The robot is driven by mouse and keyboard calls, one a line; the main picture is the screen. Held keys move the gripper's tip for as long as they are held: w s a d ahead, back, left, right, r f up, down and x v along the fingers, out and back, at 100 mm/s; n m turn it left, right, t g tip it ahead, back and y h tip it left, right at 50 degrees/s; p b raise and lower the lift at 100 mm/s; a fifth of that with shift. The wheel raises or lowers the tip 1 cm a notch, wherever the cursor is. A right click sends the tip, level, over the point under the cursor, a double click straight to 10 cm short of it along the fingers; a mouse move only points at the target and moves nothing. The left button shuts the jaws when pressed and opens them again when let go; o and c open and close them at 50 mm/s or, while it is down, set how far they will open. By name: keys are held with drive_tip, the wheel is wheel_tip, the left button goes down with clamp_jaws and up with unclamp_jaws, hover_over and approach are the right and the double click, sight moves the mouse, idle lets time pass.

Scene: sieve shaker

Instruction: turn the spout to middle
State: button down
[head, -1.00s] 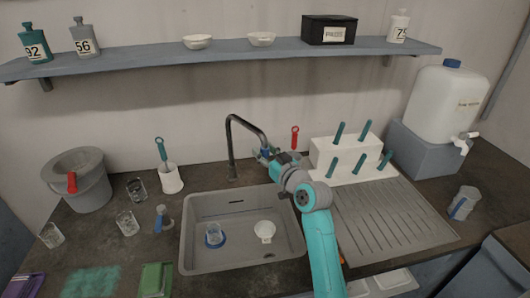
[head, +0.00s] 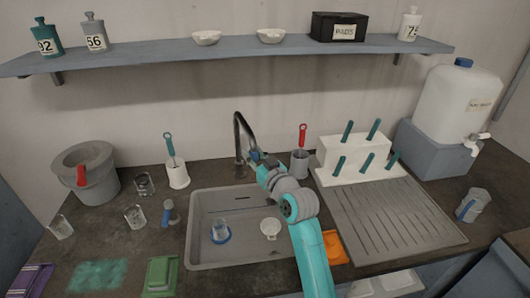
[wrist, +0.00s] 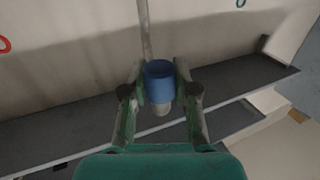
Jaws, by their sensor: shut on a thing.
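The dark gooseneck spout (head: 237,125) rises behind the sink, and its free end comes forward over the back part of the sink (head: 195,238). In the wrist view the spout's blue end piece (wrist: 160,84) sits between the fingers, with a pale nozzle below it. My gripper (head: 254,157) is shut on this blue end piece (head: 254,154), one finger on each side. In the wrist view my gripper (wrist: 160,92) looks up along the spout. My gripper partly hides the spout's end in the head view.
In the sink are a glass with a blue base (head: 220,232) and a white dish (head: 270,228). A grey cup (head: 300,164) with a red-handled tool stands behind my arm. A white peg block (head: 355,152) and ribbed drainboard (head: 385,220) lie right.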

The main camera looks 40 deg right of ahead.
drive_tip(key=shift+w+a, duration=0.25)
drive_tip(key=shift+a, duration=0.4)
drive_tip(key=shift+w+a, duration=0.25)
drive_tip(key=shift+a, duration=0.4)
drive_tip(key=shift+w+a, duration=0.25)
drive_tip(key=shift+a, duration=0.4)
drive_tip(key=c, duration=0.9)
unclamp_jaws()
drive_tip(key=shift+o, duration=0.2)
drive_tip(key=s+a, duration=0.1)
drive_tip(key=s, duration=1.1)
